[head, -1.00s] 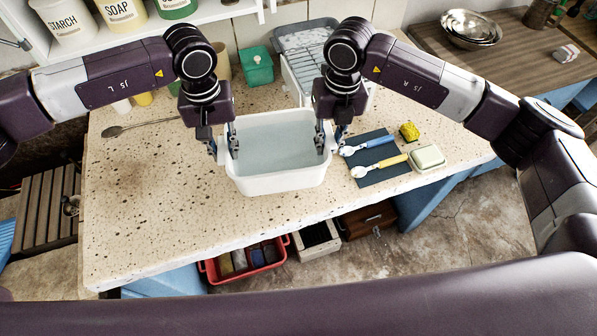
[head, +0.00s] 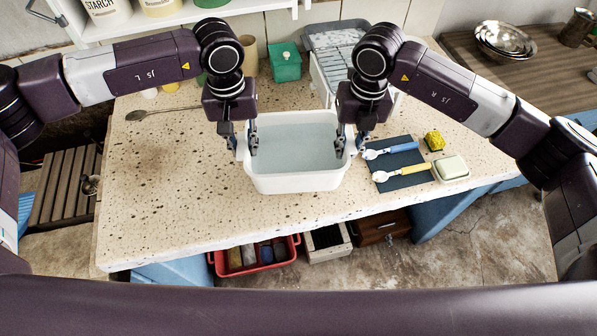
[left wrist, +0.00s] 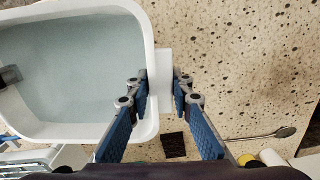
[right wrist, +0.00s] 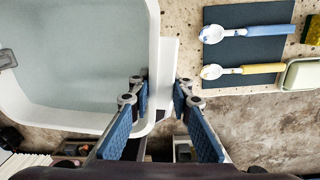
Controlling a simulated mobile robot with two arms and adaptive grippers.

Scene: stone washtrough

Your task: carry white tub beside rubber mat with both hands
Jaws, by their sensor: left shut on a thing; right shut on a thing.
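The white tub (head: 298,182), filled with pale water, is level over the counter's middle, left of the dark rubber mat (head: 402,160). I cannot tell if its base touches the counter. My left gripper (head: 245,146) is shut on its left handle, which also shows in the left wrist view (left wrist: 165,72). My right gripper (head: 350,146) is shut on its right handle, seen between the fingers in the right wrist view (right wrist: 168,70). A narrow strip of counter separates tub and mat. A blue-handled spoon (head: 392,150) and a yellow-handled spoon (head: 403,172) lie on the mat.
A yellow sponge (head: 434,140) and a pale soap dish (head: 451,168) sit right of the mat. A green box (head: 286,62) and wire rack (head: 335,65) stand behind. A long metal spoon (head: 150,112) lies at left. The speckled counter (head: 165,200) is clear at front left.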

